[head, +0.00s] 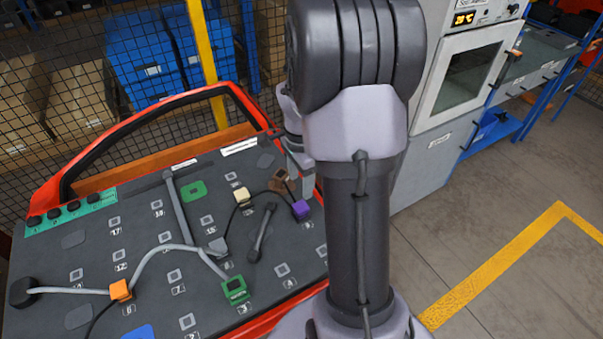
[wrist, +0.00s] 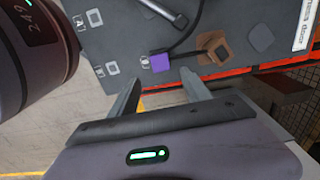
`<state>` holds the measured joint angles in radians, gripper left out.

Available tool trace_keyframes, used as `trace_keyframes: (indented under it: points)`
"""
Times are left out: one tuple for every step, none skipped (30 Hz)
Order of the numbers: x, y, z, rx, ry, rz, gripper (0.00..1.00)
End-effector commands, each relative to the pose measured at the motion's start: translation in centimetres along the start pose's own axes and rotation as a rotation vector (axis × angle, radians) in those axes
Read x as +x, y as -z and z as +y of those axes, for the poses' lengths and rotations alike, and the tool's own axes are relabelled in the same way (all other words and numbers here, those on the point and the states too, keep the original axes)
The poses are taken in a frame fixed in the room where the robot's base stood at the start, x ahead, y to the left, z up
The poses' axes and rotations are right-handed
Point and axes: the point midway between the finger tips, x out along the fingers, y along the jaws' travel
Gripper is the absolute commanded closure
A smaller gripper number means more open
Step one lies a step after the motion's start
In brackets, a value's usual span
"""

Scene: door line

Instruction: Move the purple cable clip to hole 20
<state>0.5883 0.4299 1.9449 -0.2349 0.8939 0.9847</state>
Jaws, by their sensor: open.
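The purple cable clip (head: 301,209) sits near the right edge of the dark panel (head: 100,215), on a black cable. In the wrist view the purple clip (wrist: 160,63) shows just beyond and between my fingertips. My gripper (wrist: 160,74) is open and empty, its two fingers apart. In the head view my gripper (head: 303,175) is partly hidden behind my arm, close above the purple clip. I cannot make out a label reading 20; my arm hides part of the panel's right side.
A brown clip (head: 279,180) and a cream clip (head: 242,195) are near the purple one. A green clip (head: 235,289) and an orange clip (head: 121,290) hold a grey cable. A black bar (head: 262,232) lies left of the purple clip. A red frame (head: 150,105) rises behind the panel.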

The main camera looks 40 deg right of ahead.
Motion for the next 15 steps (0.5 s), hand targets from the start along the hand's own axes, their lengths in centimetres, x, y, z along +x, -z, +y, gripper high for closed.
trace_keyframes:
  points:
    - [2.0, 0.0, 0.1, -0.001, -0.003, -0.001, 0.44]
    - [2.9, 0.0, 0.1, -0.001, -0.003, -0.001, 0.44]
    - [4.0, 0.0, 0.1, -0.002, -0.003, -0.001, 0.44]
    - [4.9, 0.0, 0.1, -0.001, -0.004, -0.001, 0.44]
    - [5.7, 0.0, 0.1, 0.0, -0.003, -0.001, 0.44]
    - [6.8, 0.0, 0.1, -0.001, -0.003, -0.001, 0.44]
    - [7.5, 0.0, 0.1, -0.001, -0.003, -0.001, 0.44]
    - [8.2, 0.0, 0.1, -0.002, -0.002, 0.0, 0.44]
    - [9.1, 0.0, 0.1, -0.002, -0.003, -0.001, 0.44]
    - [9.6, 0.0, 0.1, -0.002, -0.002, 0.0, 0.44]
    - [10.1, 0.0, 0.0, -0.002, -0.001, 0.0, 0.44]
    - [10.7, 0.0, 0.0, -0.001, -0.002, 0.0, 0.44]
    - [11.1, 0.0, 0.0, -0.001, -0.001, 0.0, 0.44]
    - [11.4, 0.0, 0.0, -0.001, 0.0, 0.0, 0.44]
    - [11.6, 0.0, 0.0, -0.001, 0.0, 0.0, 0.44]
